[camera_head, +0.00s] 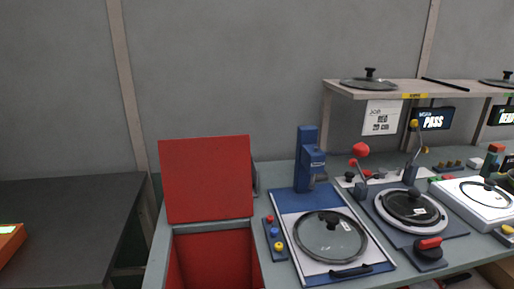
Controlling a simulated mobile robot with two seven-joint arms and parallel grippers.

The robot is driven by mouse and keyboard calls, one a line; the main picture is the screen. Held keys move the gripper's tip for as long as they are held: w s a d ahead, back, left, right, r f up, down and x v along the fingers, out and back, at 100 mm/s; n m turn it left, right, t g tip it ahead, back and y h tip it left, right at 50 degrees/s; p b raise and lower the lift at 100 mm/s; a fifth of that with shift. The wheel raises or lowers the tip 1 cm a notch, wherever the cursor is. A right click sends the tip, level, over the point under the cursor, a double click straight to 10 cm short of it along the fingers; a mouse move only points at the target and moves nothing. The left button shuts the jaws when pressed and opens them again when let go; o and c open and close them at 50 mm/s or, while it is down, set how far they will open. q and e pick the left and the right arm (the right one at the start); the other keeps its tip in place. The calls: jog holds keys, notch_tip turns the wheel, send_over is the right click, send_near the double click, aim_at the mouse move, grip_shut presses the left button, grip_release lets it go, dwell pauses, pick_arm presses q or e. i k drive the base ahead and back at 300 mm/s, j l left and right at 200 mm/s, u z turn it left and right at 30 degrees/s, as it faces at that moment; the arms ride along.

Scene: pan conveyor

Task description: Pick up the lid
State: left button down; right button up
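Several glass lids with black knobs show in the head view. One lid (317,238) lies flat on the blue-and-white station in the middle. A smaller lid (400,205) lies on the round station to its right. Another lid (476,192) is on the white device at the right. On the shelf, one lid (354,84) rests at the left end and another (497,83) is cut off by the right edge. I cannot tell which lid is meant. Neither of my grippers is in view.
A red bin (212,262) with its red cover (206,180) raised is left of the stations. Levers with red (361,149) and yellow knobs stand behind the round station. The shelf (392,93) overhangs the back; a job card (380,117) hangs below. A dark table (65,215) is at left.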

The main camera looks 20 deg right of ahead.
aim_at(410, 206)
jog(key=k+l, duration=0.35)
jog(key=k, duration=0.2)
jog(key=k+l, duration=0.35)
jog(key=k, duration=0.25)
jog(key=z, duration=0.5)
jog(key=k+l+z, duration=0.1)
jog(key=z, duration=0.35)
jog(key=l+z, duration=0.15)
jog(key=z, duration=0.35)
jog(key=k+l, duration=0.05)
